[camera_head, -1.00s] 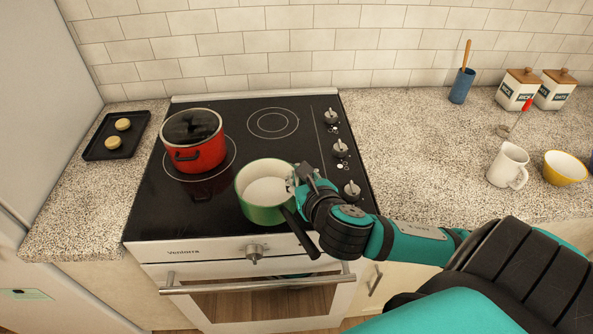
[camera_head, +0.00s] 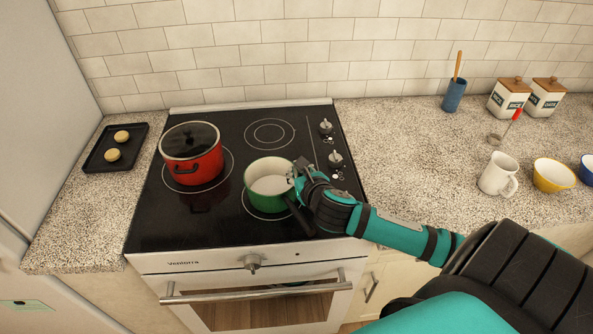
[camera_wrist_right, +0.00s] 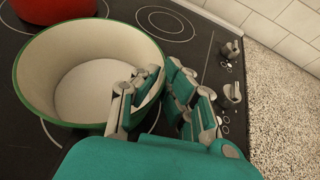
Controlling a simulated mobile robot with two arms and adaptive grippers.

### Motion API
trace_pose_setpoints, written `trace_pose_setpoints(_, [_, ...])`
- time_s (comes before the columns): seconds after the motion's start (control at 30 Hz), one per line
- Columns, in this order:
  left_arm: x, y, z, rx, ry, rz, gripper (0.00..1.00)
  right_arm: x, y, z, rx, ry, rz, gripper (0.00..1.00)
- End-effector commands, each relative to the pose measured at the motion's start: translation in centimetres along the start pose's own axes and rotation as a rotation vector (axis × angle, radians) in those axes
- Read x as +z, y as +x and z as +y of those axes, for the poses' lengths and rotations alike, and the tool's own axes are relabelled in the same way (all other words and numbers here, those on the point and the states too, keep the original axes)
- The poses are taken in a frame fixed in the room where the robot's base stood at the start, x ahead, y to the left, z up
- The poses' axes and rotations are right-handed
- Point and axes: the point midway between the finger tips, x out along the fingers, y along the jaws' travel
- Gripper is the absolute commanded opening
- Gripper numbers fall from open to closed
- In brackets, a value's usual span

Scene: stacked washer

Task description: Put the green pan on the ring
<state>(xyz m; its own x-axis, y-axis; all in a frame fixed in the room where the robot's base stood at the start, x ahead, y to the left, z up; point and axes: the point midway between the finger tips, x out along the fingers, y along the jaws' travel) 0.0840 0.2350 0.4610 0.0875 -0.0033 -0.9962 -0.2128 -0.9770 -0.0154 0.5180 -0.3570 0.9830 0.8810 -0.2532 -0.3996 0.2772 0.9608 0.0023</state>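The green pan (camera_head: 268,199) has a pale inside and a dark handle pointing to the front right. It is upright over the front-right ring (camera_head: 246,207) of the black cooktop; part of the ring's line shows around its base. I cannot tell whether its base touches the glass. My right gripper (camera_head: 295,174) is at the pan's right rim. In the right wrist view, the fingers (camera_wrist_right: 161,76) pinch the wall of the pan (camera_wrist_right: 38,70), one finger inside and one outside. My left gripper is not in view.
A red lidded pot (camera_head: 193,163) stands on the left ring, close beside the pan. The back ring (camera_head: 270,133) is empty. Knobs (camera_head: 335,159) line the cooktop's right side. A black tray (camera_head: 108,160) lies left; a white mug (camera_head: 497,175) and yellow bowl (camera_head: 553,176) stand right.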

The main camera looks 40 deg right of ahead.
Motion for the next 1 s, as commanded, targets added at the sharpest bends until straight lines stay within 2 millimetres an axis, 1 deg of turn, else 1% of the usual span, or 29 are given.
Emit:
trace_pose_setpoints(0.07, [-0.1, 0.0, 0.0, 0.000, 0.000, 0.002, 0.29, 0.3, 0.0, 0.0, 0.001, 0.001, -0.006, 0.00])
trace_pose_setpoints(0.27, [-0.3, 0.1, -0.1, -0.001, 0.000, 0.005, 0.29, 0.0, 0.1, 0.0, 0.001, 0.001, -0.005, 0.00])
trace_pose_setpoints(0.3, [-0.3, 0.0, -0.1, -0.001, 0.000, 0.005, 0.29, -0.1, 0.1, 0.0, 0.000, 0.000, -0.001, 0.08])
trace_pose_setpoints(0.47, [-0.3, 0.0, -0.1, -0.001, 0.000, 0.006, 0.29, -0.1, 0.1, 0.0, 0.000, 0.000, -0.001, 0.29])
trace_pose_setpoints(0.77, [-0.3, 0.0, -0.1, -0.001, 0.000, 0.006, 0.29, 0.1, -0.1, 0.0, 0.001, 0.000, -0.001, 0.29])
trace_pose_setpoints(0.87, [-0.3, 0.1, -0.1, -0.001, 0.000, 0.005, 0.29, 0.0, -1.0, 0.0, 0.002, -0.002, 0.000, 0.29])
trace_pose_setpoints(0.97, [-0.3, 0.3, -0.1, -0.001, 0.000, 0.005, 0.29, -0.1, -2.7, 0.0, 0.003, -0.004, 0.000, 0.29])
trace_pose_setpoints(1.0, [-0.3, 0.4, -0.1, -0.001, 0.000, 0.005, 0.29, -0.1, -3.6, 0.0, 0.003, -0.002, 0.002, 0.29])
